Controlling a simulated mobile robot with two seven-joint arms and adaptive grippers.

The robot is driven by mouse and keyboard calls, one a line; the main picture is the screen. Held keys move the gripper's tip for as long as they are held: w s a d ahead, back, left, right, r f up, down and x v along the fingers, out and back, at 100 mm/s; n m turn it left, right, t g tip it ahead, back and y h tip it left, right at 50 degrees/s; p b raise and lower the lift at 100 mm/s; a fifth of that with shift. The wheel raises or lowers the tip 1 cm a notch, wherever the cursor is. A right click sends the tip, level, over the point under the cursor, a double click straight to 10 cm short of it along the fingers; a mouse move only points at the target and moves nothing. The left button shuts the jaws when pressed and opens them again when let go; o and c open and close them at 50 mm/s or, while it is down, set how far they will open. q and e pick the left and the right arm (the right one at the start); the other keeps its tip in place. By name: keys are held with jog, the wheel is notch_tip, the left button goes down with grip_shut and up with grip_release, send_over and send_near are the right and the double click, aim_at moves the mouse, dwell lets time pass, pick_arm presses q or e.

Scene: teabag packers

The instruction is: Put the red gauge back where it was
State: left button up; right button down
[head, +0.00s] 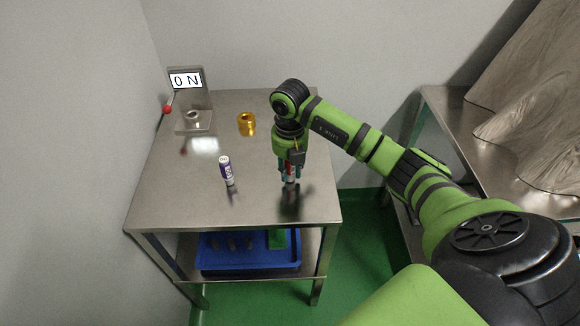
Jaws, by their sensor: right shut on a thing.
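My right gripper (290,176) points down over the right part of the steel table (250,207). It is shut on the red gauge (290,178), a small red piece of which only part shows between the fingers. The fingers hide the rest of it. It is at or just above the table top; I cannot tell whether it touches. My left gripper is not in view.
A purple and white tube (227,170) stands left of my gripper. A brass fitting (247,124) sits farther back. A device with an "ON" display (186,80) and red-knobbed lever is at the back left. A blue tray (222,265) lies on the lower shelf.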

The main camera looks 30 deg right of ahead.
jog(key=shift+f, duration=0.1)
jog(key=c, duration=1)
grip_release()
notch_tip(320, 180, up, 12)
jog(key=shift+r+b, duration=0.15)
jog(key=shift+b, duration=0.25)
